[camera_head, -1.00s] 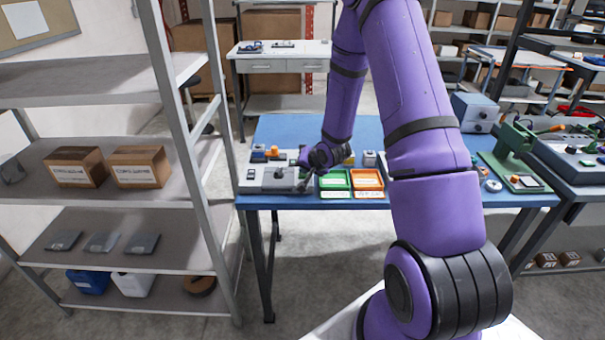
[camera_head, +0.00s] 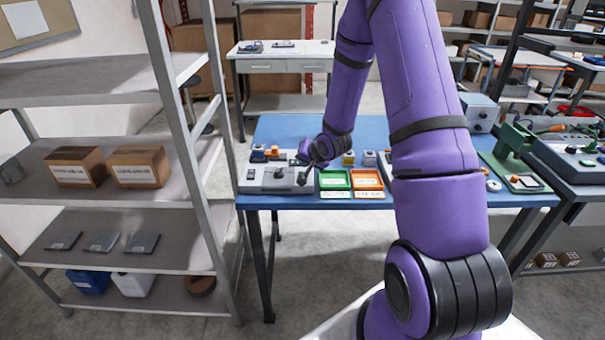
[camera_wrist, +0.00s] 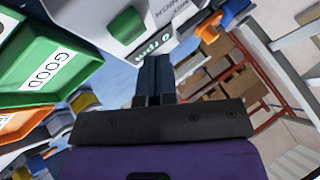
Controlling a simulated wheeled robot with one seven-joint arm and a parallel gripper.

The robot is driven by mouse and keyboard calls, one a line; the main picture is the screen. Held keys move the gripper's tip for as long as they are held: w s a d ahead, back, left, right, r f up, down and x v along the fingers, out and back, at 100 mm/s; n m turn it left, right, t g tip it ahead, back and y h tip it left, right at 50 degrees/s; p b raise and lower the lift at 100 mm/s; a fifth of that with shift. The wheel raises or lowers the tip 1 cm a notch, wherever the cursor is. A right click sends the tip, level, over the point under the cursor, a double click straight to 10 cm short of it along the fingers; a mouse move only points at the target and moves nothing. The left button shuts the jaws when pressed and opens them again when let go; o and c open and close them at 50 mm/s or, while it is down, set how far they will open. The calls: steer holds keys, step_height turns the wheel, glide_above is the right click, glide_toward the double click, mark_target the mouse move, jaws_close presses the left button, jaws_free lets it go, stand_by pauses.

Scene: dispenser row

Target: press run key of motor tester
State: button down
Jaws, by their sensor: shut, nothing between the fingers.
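The motor tester (camera_head: 262,182) is a light grey box at the left front of the blue table. A rounded green key (camera_wrist: 127,25), which looks like the run key, stands out from that face. My gripper (camera_head: 304,180) is at the tester's right end in the head view. In the wrist view my gripper (camera_wrist: 153,62) is shut and empty, its tips close to the green strip. I cannot tell whether they touch the tester.
A green bin (camera_head: 335,188) marked "GOOD" and an orange bin (camera_head: 367,188) stand just right of the tester. An orange-topped item (camera_head: 273,152) sits behind it. A grey shelf rack (camera_head: 185,120) stands left of the blue table (camera_head: 300,126).

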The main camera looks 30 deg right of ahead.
step_height(320, 180, up, 6)
steer(key=shift+f, duration=0.25)
stand_by(1.8)
